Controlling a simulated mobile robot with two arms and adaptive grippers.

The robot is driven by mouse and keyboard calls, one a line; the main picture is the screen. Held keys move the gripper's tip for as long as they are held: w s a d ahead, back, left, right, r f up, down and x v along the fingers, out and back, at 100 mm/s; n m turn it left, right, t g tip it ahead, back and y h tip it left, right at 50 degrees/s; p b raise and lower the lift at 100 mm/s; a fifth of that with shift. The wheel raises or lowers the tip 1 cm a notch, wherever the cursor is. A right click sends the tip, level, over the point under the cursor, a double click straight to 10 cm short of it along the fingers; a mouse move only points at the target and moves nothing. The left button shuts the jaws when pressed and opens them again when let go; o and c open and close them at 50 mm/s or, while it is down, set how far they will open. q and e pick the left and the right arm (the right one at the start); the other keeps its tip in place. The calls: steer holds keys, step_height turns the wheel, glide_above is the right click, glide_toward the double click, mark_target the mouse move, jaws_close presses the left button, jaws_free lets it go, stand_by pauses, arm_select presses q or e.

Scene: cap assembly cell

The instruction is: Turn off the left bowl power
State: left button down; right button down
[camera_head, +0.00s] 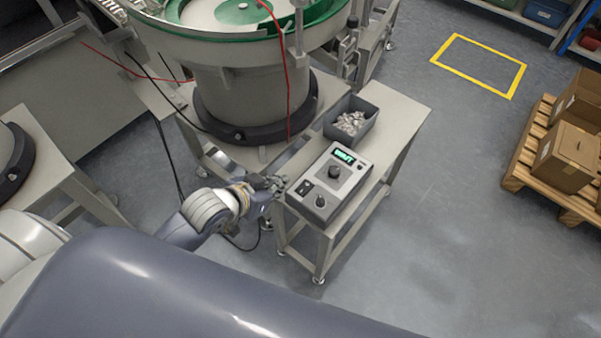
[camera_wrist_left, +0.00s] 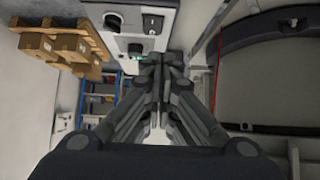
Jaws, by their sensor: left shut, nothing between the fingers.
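The bowl's control box (camera_head: 330,182) is grey and sits on a small side table. It has a lit green display (camera_head: 344,157), a large black knob (camera_head: 334,172), a dark rocker switch (camera_head: 304,187) and a smaller knob (camera_head: 320,201). My left gripper (camera_head: 277,183) is shut and empty, just left of the box near the switch. In the left wrist view the closed fingers (camera_wrist_left: 158,75) point towards the box; the rocker switch (camera_wrist_left: 152,24) shows above them. I cannot tell whether the fingers touch the box. My right gripper is not in view.
The bowl feeder (camera_head: 240,80) with a green rim stands behind the box. A grey bin of small parts (camera_head: 351,122) shares the side table (camera_head: 398,108). Cartons (camera_head: 566,158) stand on a pallet at the right. The floor between is clear.

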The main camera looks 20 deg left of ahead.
arm_select(q)
steer(key=r, duration=0.1)
steer(key=d+r, duration=0.1)
steer(key=r, duration=0.1)
steer(key=shift+h, duration=0.3)
glide_above(303, 187)
step_height(303, 187, down, 6)
steer(key=shift+s+a+f, duration=0.1)
steer(key=shift+s+f, duration=0.05)
step_height(303, 187, down, 2)
steer(key=shift+f, duration=1)
